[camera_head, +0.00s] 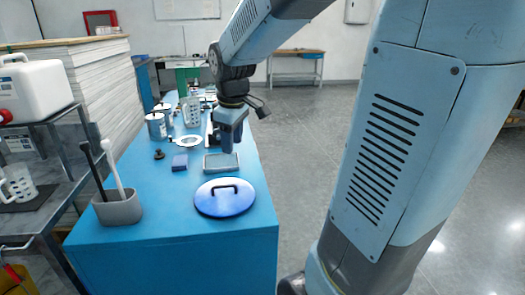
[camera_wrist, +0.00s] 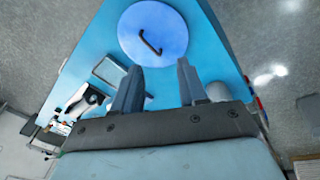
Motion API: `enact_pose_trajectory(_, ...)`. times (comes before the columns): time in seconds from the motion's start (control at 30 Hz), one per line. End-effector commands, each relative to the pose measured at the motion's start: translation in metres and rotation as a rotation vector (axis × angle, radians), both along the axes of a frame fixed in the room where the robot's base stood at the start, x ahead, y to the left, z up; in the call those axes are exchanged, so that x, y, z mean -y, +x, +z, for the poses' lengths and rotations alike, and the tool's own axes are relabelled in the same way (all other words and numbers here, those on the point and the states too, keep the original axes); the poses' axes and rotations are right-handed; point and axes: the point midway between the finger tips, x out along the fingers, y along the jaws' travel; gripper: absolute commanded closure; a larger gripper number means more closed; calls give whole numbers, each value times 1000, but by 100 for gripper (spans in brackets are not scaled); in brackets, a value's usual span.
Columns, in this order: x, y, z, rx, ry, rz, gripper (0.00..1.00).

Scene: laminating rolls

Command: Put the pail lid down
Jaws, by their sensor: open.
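The pail lid (camera_head: 224,198) is a round blue disc with a dark bar handle. It lies flat on the blue bench top near its front edge. In the wrist view the lid (camera_wrist: 152,33) is whole, just beyond my fingers, with its handle across the middle. My gripper (camera_wrist: 160,82) is open, with nothing between its two fingers. In the head view my gripper (camera_head: 231,148) hangs above the bench, behind the lid and over the grey tray, apart from the lid.
On the blue bench (camera_head: 170,220) stand a grey holder (camera_head: 118,208) with two upright tools, a grey tray (camera_head: 221,163), a small blue block (camera_head: 180,162) and a can (camera_head: 156,127). A white jug (camera_head: 33,90) stands on a side rack at left. The floor at right is clear.

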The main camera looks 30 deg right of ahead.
Motion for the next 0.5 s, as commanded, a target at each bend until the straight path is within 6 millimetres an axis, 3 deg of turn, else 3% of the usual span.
enact_pose_trajectory(0.2, 0, -55, 27, 98, 57, -210, 58)
enact_pose_trajectory(0.5, 1, -125, 43, 216, 173, -489, 58)
